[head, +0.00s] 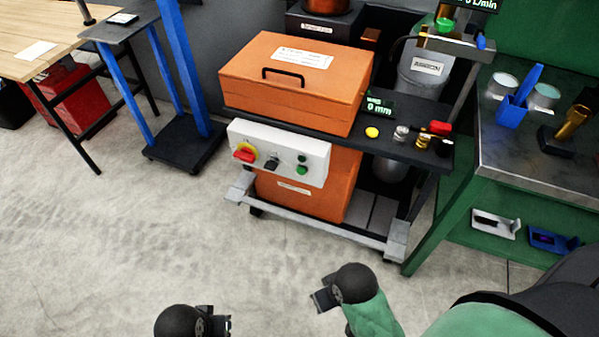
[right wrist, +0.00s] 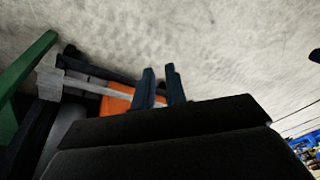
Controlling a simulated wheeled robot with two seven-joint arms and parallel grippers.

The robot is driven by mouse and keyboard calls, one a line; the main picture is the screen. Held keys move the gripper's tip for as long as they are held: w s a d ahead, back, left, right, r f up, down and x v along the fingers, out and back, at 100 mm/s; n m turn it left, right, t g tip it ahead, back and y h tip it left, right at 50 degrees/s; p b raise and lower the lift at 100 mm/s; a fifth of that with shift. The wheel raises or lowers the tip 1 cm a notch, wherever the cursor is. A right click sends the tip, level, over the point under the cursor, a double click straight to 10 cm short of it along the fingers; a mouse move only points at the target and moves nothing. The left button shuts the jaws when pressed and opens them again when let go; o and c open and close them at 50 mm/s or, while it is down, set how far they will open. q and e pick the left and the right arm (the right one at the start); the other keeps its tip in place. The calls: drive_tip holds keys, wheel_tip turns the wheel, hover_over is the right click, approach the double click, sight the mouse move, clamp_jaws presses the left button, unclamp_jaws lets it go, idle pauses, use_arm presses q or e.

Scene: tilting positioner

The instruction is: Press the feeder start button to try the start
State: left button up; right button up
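A white control box (head: 280,152) is fixed to the front of the cart. It carries a red knob on a yellow ring (head: 245,153), a black switch (head: 272,163) and a green button (head: 302,170) with a small dark green spot above it. Its labels are too small to read. My right gripper (head: 322,298) is below and in front of the box, well apart from it. In the right wrist view its two fingers (right wrist: 161,84) stand a little apart with nothing between them. My left gripper (head: 222,325) is at the bottom edge; its fingers are unclear.
An orange lidded box (head: 295,85) sits on the cart, with a 0 mm display (head: 379,106) beside it. A green bench (head: 540,150) stands to the right and a blue-posted stand (head: 180,80) to the left. The floor (head: 130,240) in front of the cart is clear.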

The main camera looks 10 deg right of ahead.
clamp_jaws()
drive_tip(key=shift+s, duration=0.1)
idle(1.3)
